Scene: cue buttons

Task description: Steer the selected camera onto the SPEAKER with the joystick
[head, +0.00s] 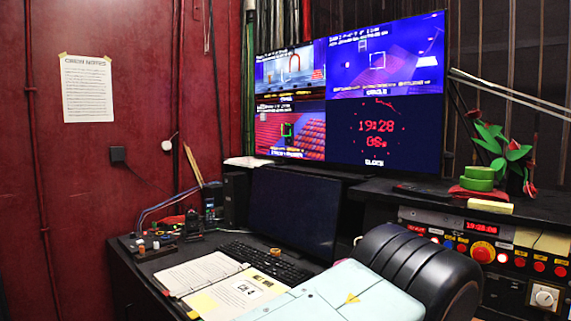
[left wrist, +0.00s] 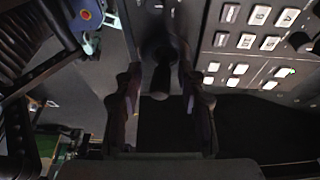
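In the left wrist view my left gripper (left wrist: 160,88) has its two dark fingers apart, one on each side of the black joystick (left wrist: 161,74). Dark gaps seem to show between stick and fingers; contact is hard to tell. In the head view a wall screen (head: 350,90) has four panes. The large top right pane (head: 400,60) shows a blue-purple scene with a white square frame near its middle. The bottom left pane (head: 290,134) shows red seats and a small green box. Small captions are unreadable, and I cannot pick out the speaker for certain. Neither gripper shows in the head view.
The desk holds an open binder (head: 205,272), a keyboard (head: 265,262) and a dark monitor (head: 293,212). A button panel (head: 485,250) with red lit buttons is at the right. Pale buttons (left wrist: 245,42) lie right of the joystick in the left wrist view.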

